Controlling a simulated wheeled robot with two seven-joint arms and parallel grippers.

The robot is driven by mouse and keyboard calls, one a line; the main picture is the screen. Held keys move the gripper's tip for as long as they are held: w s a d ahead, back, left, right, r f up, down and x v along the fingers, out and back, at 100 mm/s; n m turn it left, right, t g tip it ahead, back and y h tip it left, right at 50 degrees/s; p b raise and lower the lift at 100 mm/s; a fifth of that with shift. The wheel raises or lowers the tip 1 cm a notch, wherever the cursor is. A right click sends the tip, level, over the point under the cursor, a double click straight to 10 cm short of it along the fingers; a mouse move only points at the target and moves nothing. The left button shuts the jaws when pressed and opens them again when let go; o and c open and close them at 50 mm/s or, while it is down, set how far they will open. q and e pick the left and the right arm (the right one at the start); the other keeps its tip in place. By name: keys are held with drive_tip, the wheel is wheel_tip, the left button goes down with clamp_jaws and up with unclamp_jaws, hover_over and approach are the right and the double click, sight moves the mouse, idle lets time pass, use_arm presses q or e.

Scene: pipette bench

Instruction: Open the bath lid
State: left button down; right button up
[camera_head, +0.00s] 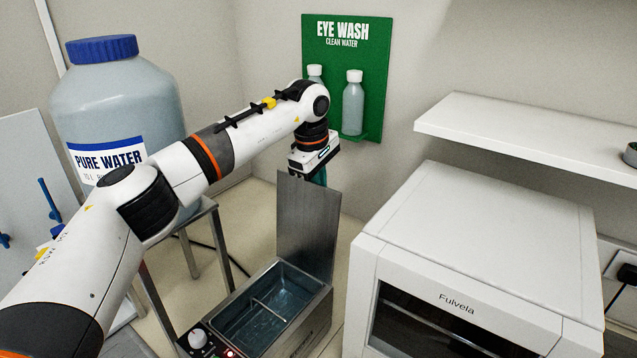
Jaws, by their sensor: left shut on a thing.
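The water bath (325,312) is a metal box low in the middle of the view, with water inside and a thin rod across it. A control knob (198,338) and a red light are at its front left. The bath lid (308,225) is a grey metal plate standing about upright at the bath's far edge, so the basin lies uncovered. My left gripper (318,178) is at the lid's top edge, pointing down. It is shut on the lid; its fingertips are mostly hidden behind the plate. My right gripper is not in view.
A white Fulvela machine (480,255) stands close to the right of the bath. A large water bottle (120,105) sits on a stand at the left. A green eye wash board (372,60) hangs on the back wall. A white shelf (530,135) juts out at the right.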

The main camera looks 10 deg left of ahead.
use_arm(q)
drive_tip(key=c, duration=1.5)
unclamp_jaws()
drive_tip(key=shift+f, duration=0.4)
drive_tip(key=shift+r, duration=0.1)
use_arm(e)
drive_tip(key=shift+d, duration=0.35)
